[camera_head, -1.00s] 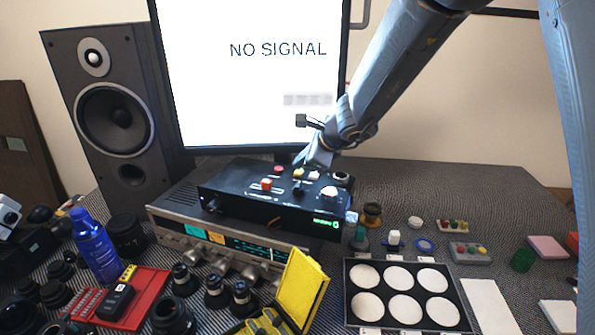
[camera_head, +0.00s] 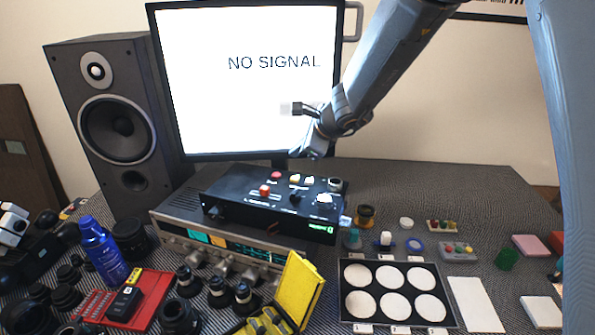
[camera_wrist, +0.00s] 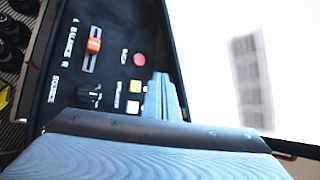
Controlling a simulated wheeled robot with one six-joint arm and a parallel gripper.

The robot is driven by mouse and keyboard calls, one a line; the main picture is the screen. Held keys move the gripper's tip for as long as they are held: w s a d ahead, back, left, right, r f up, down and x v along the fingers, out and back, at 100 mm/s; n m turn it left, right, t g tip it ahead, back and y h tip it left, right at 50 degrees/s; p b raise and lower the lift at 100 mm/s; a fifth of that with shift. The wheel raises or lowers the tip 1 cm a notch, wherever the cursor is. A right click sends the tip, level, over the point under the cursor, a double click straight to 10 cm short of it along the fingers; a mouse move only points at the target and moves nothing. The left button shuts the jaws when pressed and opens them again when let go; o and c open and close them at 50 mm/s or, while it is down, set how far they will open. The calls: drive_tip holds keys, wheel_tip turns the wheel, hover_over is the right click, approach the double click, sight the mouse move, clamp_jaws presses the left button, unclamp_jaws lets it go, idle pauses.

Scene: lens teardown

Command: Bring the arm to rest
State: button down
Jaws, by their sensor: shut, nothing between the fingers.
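My arm reaches in from the upper right in the head view. My gripper (camera_head: 312,150) is above the back of the black control box (camera_head: 222,211), in front of the monitor's lower edge. Its fingers are together with nothing between them. In the wrist view the closed fingers (camera_wrist: 163,98) appear over the box's panel, beside a red round button (camera_wrist: 139,59), a yellow button and a pale button. An orange slider (camera_wrist: 93,45) also shows there. A gap shows between the fingers and the box in the head view.
The monitor (camera_head: 245,110) reads NO SIGNAL close behind my gripper. A speaker (camera_head: 118,120) stands at left. The box sits on a silver receiver (camera_head: 170,238). Lens parts and a yellow case (camera_head: 300,290) crowd the front. A tray with white discs (camera_head: 349,312) lies at right.

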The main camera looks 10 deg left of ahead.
drive_tip(key=s+d+f+n+g+h, duration=0.1)
drive_tip(key=s+d+n, duration=0.2)
drive_tip(key=s+d, duration=0.1)
drive_tip(key=s+d+f+n, duration=0.2)
drive_tip(key=s+d, duration=0.2)
drive_tip(key=d, duration=0.2)
drive_tip(key=s+d+f+n+g+h+b, duration=0.1)
drive_tip(key=s+d+n, duration=0.2)
drive_tip(key=s+d, duration=0.1)
drive_tip(key=shift+s+d+f+n+g+h, duration=0.1)
drive_tip(key=shift+d+f+n+g+h, duration=0.2)
drive_tip(key=shift+d, duration=0.2)
drive_tip(key=s+d+f+n+g+h, duration=0.2)
drive_tip(key=s+d+f+n+h, duration=0.2)
drive_tip(key=s+d+n, duration=0.5)
drive_tip(key=s+d, duration=0.7)
drive_tip(key=shift+s+g+b, duration=0.3)
drive_tip(key=shift+b, duration=0.1)
